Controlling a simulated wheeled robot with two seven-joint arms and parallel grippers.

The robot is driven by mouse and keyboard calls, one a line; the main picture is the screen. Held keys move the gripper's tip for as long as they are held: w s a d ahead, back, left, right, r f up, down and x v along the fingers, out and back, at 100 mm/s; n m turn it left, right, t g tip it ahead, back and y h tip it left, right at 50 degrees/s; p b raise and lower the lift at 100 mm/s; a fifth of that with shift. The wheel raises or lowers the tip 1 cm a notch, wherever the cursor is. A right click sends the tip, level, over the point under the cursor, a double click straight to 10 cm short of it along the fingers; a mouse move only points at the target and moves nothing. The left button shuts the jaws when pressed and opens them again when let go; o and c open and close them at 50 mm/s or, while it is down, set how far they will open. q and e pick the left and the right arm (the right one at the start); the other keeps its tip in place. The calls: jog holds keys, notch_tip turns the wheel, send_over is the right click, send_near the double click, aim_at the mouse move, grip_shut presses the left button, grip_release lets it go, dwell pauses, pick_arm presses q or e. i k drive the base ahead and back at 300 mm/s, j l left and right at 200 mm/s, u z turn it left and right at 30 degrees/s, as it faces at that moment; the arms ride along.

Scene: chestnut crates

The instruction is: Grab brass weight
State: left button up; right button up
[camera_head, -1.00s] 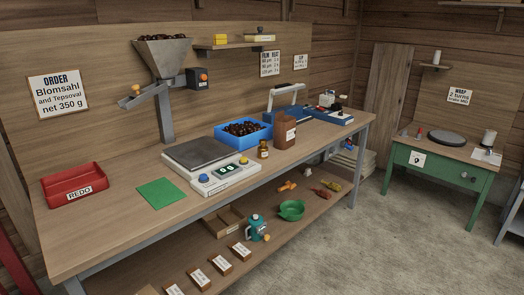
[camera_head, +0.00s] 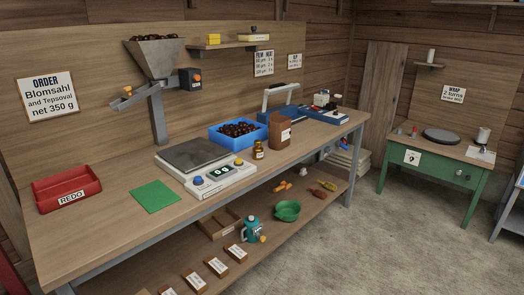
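No thing is plainly recognizable as a brass weight at this size. A small amber-brown upright piece with a pale label (camera_head: 258,151) stands on the bench (camera_head: 110,222), just right of the scale; I cannot tell whether it is a bottle or the weight. The white scale (camera_head: 222,180) has a dark plate and a lit green display. A brown container (camera_head: 279,132) stands behind and to the right of the small piece. Neither of my grippers is in view.
A blue crate of chestnuts (camera_head: 217,139) stands behind the scale. A red REDO tray (camera_head: 82,184) and a green mat (camera_head: 154,196) lie at left. A hopper (camera_head: 155,57) rises at the back. A green table (camera_head: 430,176) stands at right, with clear floor (camera_head: 345,250) before it.

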aim_at(258, 150)
jog(key=i+j+z, duration=0.35)
jog(key=i, duration=0.2)
jog(key=i+j+z, duration=0.35)
jog(key=j, duration=0.25)
jog(key=i, duration=0.1)
